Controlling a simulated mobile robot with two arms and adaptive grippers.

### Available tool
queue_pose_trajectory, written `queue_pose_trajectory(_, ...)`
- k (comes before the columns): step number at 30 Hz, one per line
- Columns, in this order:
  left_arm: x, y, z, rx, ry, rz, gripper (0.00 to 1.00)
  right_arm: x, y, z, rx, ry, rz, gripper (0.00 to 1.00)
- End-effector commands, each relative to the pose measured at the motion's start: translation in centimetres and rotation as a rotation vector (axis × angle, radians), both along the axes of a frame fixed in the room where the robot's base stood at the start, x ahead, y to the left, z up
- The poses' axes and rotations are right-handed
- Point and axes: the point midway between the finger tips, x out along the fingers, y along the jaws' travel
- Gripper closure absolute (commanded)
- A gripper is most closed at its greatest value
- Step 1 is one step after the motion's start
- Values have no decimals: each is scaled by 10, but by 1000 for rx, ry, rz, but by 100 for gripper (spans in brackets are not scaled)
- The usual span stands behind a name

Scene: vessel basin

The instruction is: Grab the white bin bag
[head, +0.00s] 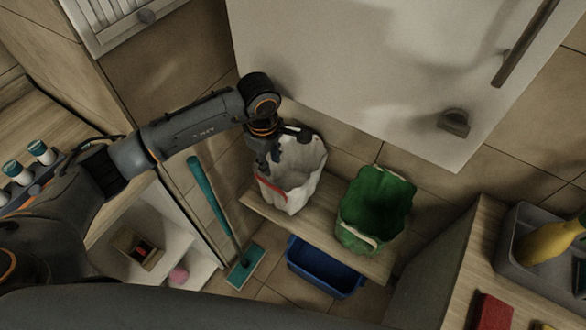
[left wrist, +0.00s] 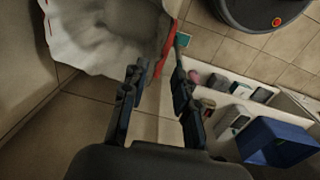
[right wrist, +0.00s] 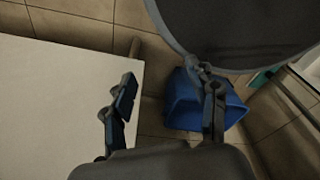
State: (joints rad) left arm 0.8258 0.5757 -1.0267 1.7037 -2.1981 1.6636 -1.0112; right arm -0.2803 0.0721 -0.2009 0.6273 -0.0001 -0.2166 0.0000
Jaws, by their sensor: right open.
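The white bin bag (head: 302,178) stands upright and open-topped on a low wooden shelf (head: 335,245) in the head view, with a red strip along its left rim. My left gripper (head: 262,160) points down at the bag's left rim. In the left wrist view the bag (left wrist: 95,35) fills the upper left, and its red strip (left wrist: 167,47) shows between the tips of my left gripper (left wrist: 158,66). Those fingers are apart, not closed on the bag. My right gripper (right wrist: 170,88) is open and empty in the right wrist view and out of the head view.
A green bag (head: 375,208) stands right of the white one. A blue bin (head: 322,268) is below the shelf; a teal mop (head: 215,205) leans at its left. A white panel (head: 370,70) rises behind. A counter with a grey basin (head: 510,255) is at right.

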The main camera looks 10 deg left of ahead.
Motion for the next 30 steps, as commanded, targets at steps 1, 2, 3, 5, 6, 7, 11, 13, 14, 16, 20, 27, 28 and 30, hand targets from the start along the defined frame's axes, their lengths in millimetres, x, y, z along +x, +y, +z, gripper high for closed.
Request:
queue_pose_trajectory(1,-2,0,-9,0,7,1,71,-9,0,4,-1,13,1,42)
queue_pose_trajectory(2,-2,0,-16,0,7,2,71,-14,-1,5,-1,20,1,42)
queue_pose_trajectory(3,-1,-1,-24,-1,7,2,71,-20,-1,6,-3,30,1,42)
queue_pose_trajectory(5,0,-1,-36,0,5,2,71,-29,-2,8,-4,43,1,42)
queue_pose_trajectory(6,0,-1,-43,-1,6,3,71,-33,-3,9,-5,50,2,42)
queue_pose_trajectory(7,1,-2,-48,-2,5,3,71,-36,-3,9,-6,54,2,42)
queue_pose_trajectory(11,2,-2,-63,-2,4,2,71,-38,-6,11,-9,56,3,42)
queue_pose_trajectory(13,2,-2,-67,-2,2,2,71,-35,-7,12,-11,51,3,42)
queue_pose_trajectory(14,2,-2,-69,-2,1,1,71,-32,-8,13,-12,48,3,42)
queue_pose_trajectory(16,1,-2,-73,-2,4,2,71,-24,-9,17,-12,35,3,42)
queue_pose_trajectory(20,-2,-4,-92,-2,7,3,71,-11,-8,30,-11,15,3,42)
queue_pose_trajectory(27,1,-4,-119,-3,1,2,71,-14,-9,33,-12,20,2,42)
queue_pose_trajectory(28,1,-4,-119,-3,1,2,71,-16,-9,33,-11,22,2,42)
queue_pose_trajectory(30,1,-4,-120,-2,1,1,71,-19,-9,32,-12,27,1,42)
